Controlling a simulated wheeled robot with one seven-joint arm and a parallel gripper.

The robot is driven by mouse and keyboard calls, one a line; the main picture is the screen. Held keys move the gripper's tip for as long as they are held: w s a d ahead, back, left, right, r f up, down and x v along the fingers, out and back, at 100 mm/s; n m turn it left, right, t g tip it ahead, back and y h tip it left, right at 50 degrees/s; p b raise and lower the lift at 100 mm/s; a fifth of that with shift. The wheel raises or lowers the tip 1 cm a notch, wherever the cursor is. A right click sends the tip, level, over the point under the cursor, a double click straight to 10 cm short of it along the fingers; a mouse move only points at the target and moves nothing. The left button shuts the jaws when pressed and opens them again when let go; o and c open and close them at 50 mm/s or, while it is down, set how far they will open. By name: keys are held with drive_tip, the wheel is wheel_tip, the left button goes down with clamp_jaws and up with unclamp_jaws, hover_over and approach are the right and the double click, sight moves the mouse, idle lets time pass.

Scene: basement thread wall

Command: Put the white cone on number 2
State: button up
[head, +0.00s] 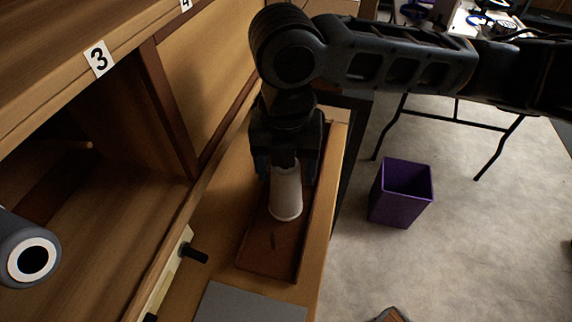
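The white cone (287,196) stands in the brown tray (266,262) on the wooden ledge, in the middle of the head view. My gripper (287,176) points down over the tray, at the cone's upper part. Its fingers are spread, one to each side of the cone, and small gaps seem to show between them and the cone. The gripper body hides part of the tray behind. No label with number 2 is in view; the labels 3 (98,59) and 4 (186,4) show on the shelf edge.
A wooden shelf with compartments fills the left. A grey cone with a white ring (30,257) is at the left edge. A black peg (194,254) sticks out near the tray. A purple bin (401,193) stands on the floor at right.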

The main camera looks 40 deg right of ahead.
drive_tip(key=shift+o, duration=1)
drive_tip(key=shift+r, duration=0.15)
wheel_tip(320, 180, up, 8)
drive_tip(key=shift+f, duration=0.2)
